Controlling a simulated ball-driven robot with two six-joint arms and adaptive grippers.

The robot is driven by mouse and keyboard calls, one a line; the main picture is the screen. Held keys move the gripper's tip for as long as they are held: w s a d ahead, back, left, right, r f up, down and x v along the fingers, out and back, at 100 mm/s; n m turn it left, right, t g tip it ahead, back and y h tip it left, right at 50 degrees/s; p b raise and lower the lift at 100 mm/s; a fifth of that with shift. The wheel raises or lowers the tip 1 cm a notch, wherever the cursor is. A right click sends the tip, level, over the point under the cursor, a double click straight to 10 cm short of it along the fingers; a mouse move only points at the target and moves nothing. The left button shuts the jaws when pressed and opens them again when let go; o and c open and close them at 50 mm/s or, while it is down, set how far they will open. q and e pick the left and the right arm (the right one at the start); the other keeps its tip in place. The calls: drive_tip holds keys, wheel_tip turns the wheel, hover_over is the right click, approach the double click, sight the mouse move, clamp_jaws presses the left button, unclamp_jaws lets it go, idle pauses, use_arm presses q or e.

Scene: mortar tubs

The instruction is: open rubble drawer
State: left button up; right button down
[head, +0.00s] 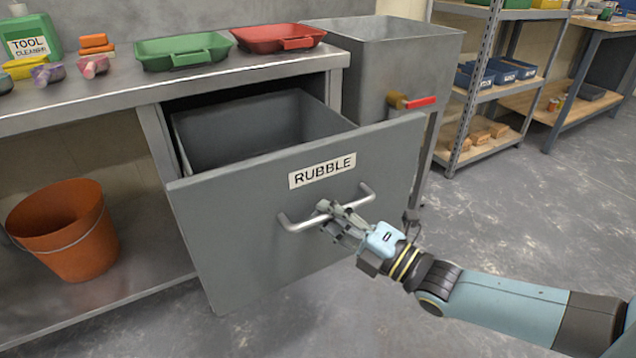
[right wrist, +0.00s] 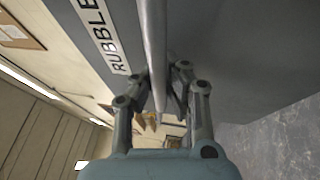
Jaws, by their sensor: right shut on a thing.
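The rubble drawer (head: 240,235) is a grey metal drawer with a white RUBBLE label (head: 322,171) on its front. It stands pulled well out from under the bench, and its empty-looking inside shows. Its bar handle (head: 300,224) runs across the front below the label. My right gripper (head: 333,212) is shut on the handle near its middle. In the right wrist view the handle (right wrist: 153,45) passes between the two fingers (right wrist: 158,85), with the label at the left. My left gripper is not in view.
An orange bucket (head: 68,232) stands on the lower shelf at left. Green (head: 183,50) and red (head: 278,38) trays lie on the bench top. A metal sink (head: 385,50) with a red-handled tap (head: 412,102) stands right of the drawer. The floor (head: 500,220) at right is clear.

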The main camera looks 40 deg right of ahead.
drive_tip(key=shift+s+a, duration=0.1)
drive_tip(key=shift+s, duration=0.4)
drive_tip(key=c, duration=1.6)
unclamp_jaws()
drive_tip(key=v, duration=1.2)
